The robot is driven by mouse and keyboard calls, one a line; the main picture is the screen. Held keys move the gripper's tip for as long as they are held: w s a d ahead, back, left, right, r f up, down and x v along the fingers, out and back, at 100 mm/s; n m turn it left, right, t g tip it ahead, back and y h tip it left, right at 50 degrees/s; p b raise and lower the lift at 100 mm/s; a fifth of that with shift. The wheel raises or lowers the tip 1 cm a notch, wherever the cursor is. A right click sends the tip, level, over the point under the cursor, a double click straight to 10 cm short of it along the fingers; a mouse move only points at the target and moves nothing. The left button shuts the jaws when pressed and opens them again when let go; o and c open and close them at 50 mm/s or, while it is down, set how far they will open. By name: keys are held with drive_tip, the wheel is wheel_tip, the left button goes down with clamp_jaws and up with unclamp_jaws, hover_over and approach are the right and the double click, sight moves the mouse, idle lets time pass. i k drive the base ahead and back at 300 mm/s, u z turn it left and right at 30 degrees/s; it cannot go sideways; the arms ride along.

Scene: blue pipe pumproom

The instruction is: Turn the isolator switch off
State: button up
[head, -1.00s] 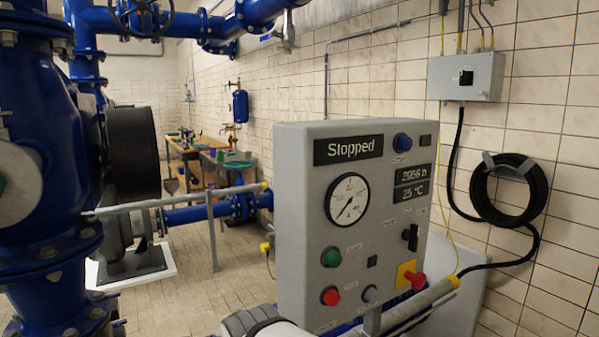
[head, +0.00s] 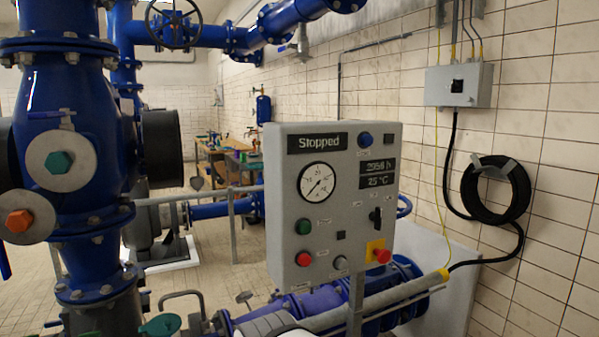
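A grey control panel (head: 335,145) stands in the middle of the head view, its display reading "Stopped". It carries a black rotary handle (head: 376,218) that looks upright, and a red knob on a yellow plate (head: 378,252) at the lower right. A grey wall box (head: 476,84) at the upper right has a small black switch (head: 457,85) on its front. I cannot tell which of these is the isolator switch, as the labels are too small to read. My gripper is not in view; a grey and white part at the bottom edge seems to be my arm.
Large blue pipes and valves (head: 70,140) fill the left side. A coiled black hose (head: 496,190) hangs on the tiled wall at the right. A workbench (head: 225,158) stands at the back. Some tiled floor is clear left of the panel.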

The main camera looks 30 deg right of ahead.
sight(454, 85)
drive_tip(key=u, duration=0.05)
drive_tip(key=k, duration=0.4)
drive_tip(key=z, duration=1.15)
drive_tip(key=i, duration=1)
